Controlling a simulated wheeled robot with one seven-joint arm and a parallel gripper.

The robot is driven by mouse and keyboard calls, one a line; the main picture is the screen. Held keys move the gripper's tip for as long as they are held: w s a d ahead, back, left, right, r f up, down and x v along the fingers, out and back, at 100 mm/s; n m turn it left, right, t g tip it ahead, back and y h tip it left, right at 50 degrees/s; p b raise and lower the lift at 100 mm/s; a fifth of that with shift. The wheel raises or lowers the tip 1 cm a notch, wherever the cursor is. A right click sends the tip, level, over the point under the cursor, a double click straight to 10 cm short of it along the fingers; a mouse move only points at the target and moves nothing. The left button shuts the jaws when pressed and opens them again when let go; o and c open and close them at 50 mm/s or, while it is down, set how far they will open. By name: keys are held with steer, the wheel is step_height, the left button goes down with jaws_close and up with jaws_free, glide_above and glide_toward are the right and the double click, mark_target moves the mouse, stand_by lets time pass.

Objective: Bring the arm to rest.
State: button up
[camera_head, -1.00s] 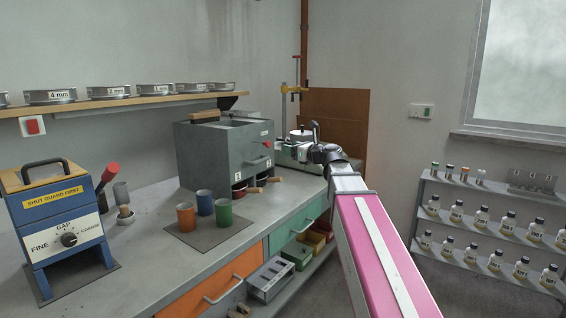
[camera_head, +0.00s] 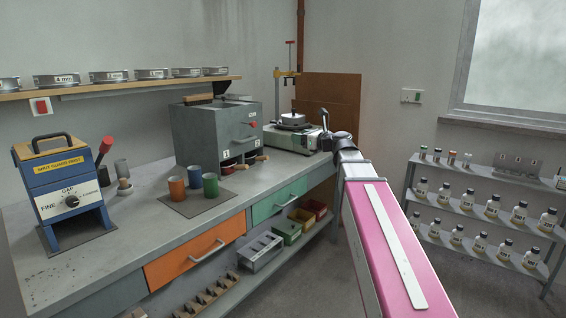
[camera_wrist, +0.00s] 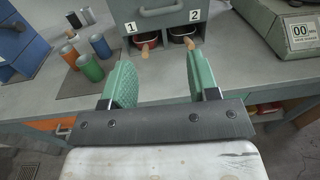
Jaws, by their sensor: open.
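My gripper shows in the wrist view (camera_wrist: 162,88) with its two green fingers spread apart and nothing between them. It is above the front edge of the concrete bench (camera_head: 105,258), facing the grey box with two numbered openings (camera_head: 215,135). In the head view my pink arm stretches forward to the right of the bench, and the fingers are hidden behind the wrist.
Orange, blue and green cups (camera_head: 194,177) stand on a grey mat. A blue machine (camera_head: 62,185) stands at the left. A bottle shelf (camera_head: 480,215) is at the right. Floor between bench and shelf looks clear.

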steer(key=s+d+f+n+g+h, duration=0.1)
steer(key=s+f+n+g+h, duration=0.3)
steer(key=f, duration=0.6)
steer(key=s+d+f+n+g, duration=0.15)
steer(key=f+n, duration=0.35)
steer(key=f, duration=0.5)
steer(key=s+f+n+g+h, duration=0.15)
steer(key=s+f+n, duration=0.3)
steer(key=f, duration=0.55)
steer(key=s+d+f+n+g+h, duration=0.2)
steer(key=s+d+f+n+h, duration=0.2)
steer(key=s+f+n, duration=0.2)
steer(key=s+d+f+n+g+h, duration=0.3)
steer(key=s+d+f+n, duration=0.2)
steer(key=s+f, duration=0.3)
step_height(320, 180, down, 2)
steer(key=shift+f+n+h, duration=0.15)
steer(key=shift+n+h, duration=0.2)
steer(key=shift+n, duration=0.4)
